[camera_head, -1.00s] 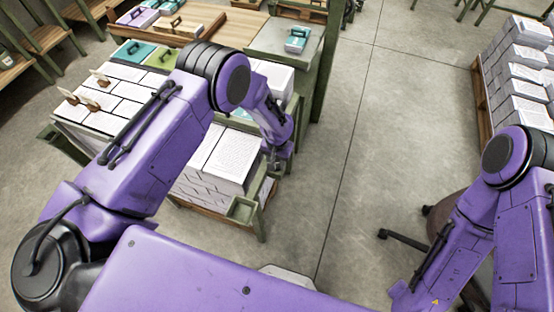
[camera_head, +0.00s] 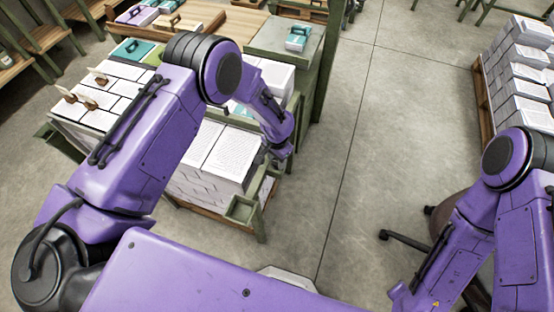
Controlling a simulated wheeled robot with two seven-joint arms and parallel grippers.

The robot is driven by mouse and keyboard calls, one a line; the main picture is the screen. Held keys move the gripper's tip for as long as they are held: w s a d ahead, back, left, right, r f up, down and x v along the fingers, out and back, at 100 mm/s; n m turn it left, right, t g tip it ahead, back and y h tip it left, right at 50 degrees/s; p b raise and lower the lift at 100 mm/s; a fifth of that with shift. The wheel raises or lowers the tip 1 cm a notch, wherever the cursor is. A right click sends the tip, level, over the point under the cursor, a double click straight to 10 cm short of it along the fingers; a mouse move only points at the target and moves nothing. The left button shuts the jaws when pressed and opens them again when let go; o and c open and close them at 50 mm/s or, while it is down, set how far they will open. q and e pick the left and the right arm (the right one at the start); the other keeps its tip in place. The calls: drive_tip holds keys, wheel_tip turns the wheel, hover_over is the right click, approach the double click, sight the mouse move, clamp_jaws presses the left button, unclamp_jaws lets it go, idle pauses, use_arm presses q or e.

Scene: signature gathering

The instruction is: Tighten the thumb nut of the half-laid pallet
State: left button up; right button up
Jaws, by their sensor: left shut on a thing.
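The half-laid pallet (camera_head: 213,146) carries stacks of white printed sheets inside a green frame, left of centre. Its near right part stands lower than the stacks behind. My left gripper (camera_head: 263,157) is small and partly hidden by its own wrist at the right edge of these stacks. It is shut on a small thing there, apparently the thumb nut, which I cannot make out. My right arm shows at the lower right, but its gripper is out of view.
A green-framed wooden bench (camera_head: 240,25) with teal and purple items stands behind the pallet. Wood-handled pieces (camera_head: 79,97) sit on the left stacks. Another pallet of paper stacks (camera_head: 520,75) stands at the far right. The grey floor (camera_head: 380,130) between is open.

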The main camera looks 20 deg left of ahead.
use_arm(q)
drive_tip(key=shift+m, duration=0.6)
drive_tip(key=o, duration=1.1)
drive_tip(key=shift+w, duration=0.1)
drive_tip(key=shift+c, duration=0.2)
wheel_tip(320, 180, up, 10)
drive_tip(key=b, duration=0.2)
drive_tip(key=shift+r, duration=0.25)
